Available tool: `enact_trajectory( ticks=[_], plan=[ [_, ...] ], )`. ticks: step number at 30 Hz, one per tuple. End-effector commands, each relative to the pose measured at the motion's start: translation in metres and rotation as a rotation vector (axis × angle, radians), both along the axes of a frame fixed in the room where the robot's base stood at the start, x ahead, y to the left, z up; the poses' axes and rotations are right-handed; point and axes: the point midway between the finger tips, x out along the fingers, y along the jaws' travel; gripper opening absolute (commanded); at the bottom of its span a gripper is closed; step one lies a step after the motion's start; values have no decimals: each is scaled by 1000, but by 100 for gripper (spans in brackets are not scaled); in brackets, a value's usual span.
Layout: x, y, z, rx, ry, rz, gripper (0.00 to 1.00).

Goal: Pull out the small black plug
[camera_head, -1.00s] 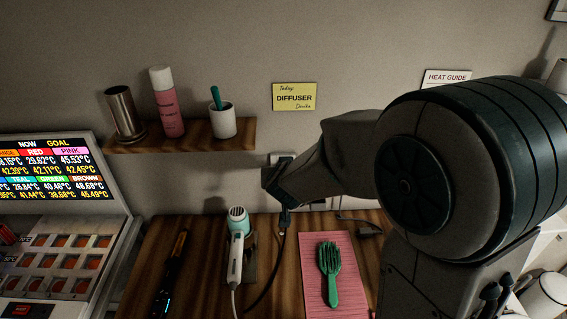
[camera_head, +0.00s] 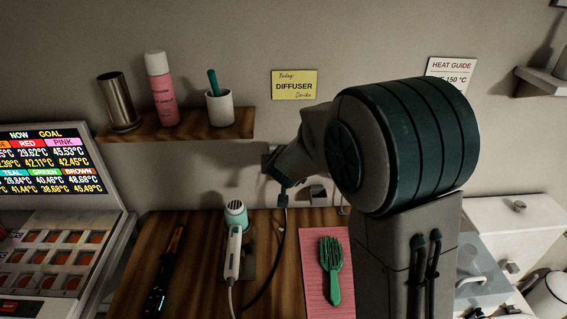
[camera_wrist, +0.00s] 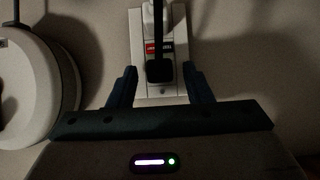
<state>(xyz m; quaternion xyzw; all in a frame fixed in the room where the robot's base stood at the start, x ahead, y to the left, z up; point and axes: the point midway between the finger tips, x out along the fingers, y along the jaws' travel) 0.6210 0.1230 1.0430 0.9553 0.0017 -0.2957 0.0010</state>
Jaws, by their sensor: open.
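In the wrist view the small black plug (camera_wrist: 159,71) sits in a pale wall socket plate (camera_wrist: 139,88), with a black cord running up from it and a red label beside it. My gripper (camera_wrist: 160,82) is open, one dark finger on each side of the plug, with visible gaps between. In the head view my gripper (camera_head: 272,165) is at the wall below the yellow diffuser note, and the plug cannot be made out there. A black cord (camera_head: 281,240) runs from near the gripper down to the table.
A large round white object (camera_wrist: 35,85) stands left in the wrist view. In the head view a wooden shelf (camera_head: 180,131) with bottle and cups is above left. A hair dryer (camera_head: 235,238), green brush (camera_head: 331,268) and dark styling tool (camera_head: 167,270) lie on the table below.

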Motion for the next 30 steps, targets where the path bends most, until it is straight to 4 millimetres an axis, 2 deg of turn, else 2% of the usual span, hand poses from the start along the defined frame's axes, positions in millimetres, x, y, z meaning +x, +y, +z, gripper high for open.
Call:
enact_trajectory(
  ticks=[5, 10, 17, 30],
  plan=[
    [0, 0, 0, 0, 0, 0, 45],
    [0, 0, 0, 0, 0, 0, 1],
    [-2, 0, 1, 1, -1, 0, 0],
    [-20, 1, 0, 1, 1, 2, 0]
  ],
)
